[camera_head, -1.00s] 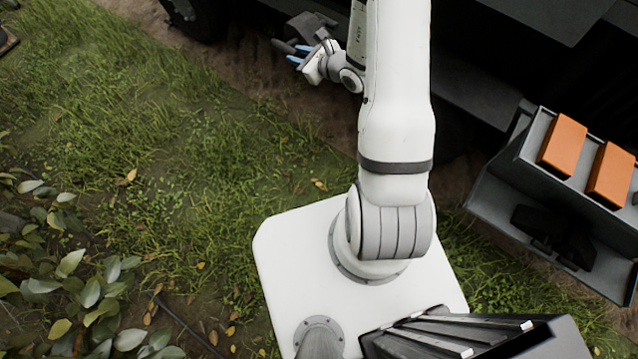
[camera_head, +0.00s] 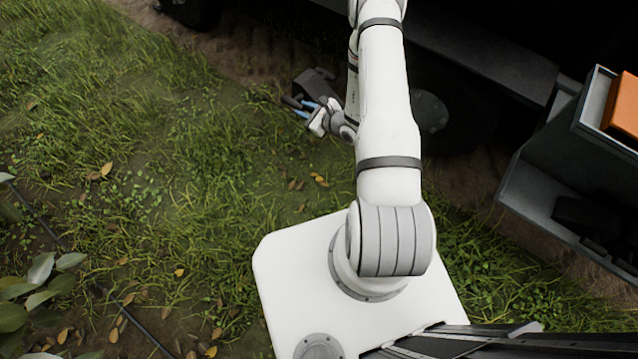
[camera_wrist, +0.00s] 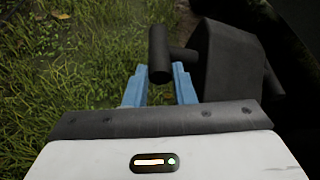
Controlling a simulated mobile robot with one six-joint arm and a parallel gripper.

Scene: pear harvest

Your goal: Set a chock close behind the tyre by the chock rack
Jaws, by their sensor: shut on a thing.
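A dark grey chock (camera_head: 314,82) with a bar handle is held by my gripper (camera_head: 307,107), left of my arm and above the grass. In the wrist view the blue fingers of my gripper (camera_wrist: 160,76) are shut on the handle (camera_wrist: 159,50). The chock's block (camera_wrist: 234,62) sticks out to the right. A dark tyre (camera_head: 462,105) with a grey hub stands right of my arm, partly hidden by it. The chock is apart from this tyre. The grey chock rack (camera_head: 530,185) is at the right, with a black chock (camera_head: 588,217) in its lower part.
An orange block (camera_head: 622,105) lies on the rack's upper shelf, cut by the picture edge. The dark vehicle body (camera_head: 480,50) overhangs along the top. Another dark wheel (camera_head: 192,10) shows at top left. Open grass (camera_head: 150,190) lies left of my base.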

